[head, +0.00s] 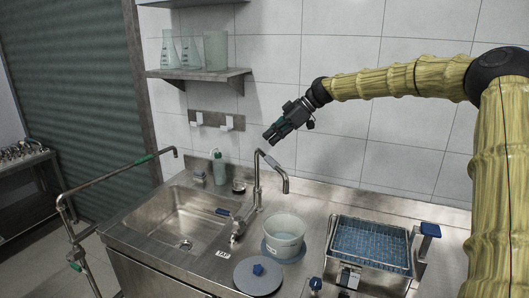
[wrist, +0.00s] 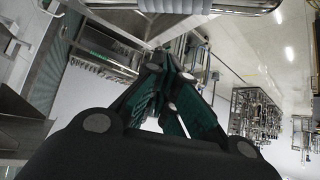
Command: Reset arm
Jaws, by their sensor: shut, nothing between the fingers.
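My gripper (head: 272,137) is shut and empty in the head view. It hangs in the air above the faucet and the back of the counter, in front of the tiled wall. My arm (head: 400,80) reaches in from the right and is raised, bent at the elbow. In the wrist view my gripper's fingers (wrist: 170,80) are closed together at the tips, with nothing held between them.
A steel counter holds a sink (head: 178,225), a faucet (head: 257,185), a clear bucket (head: 284,236), a grey lid (head: 257,276) and a wire basket (head: 367,245). A shelf (head: 200,74) with glassware is on the wall left of my gripper. Air around the gripper looks free.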

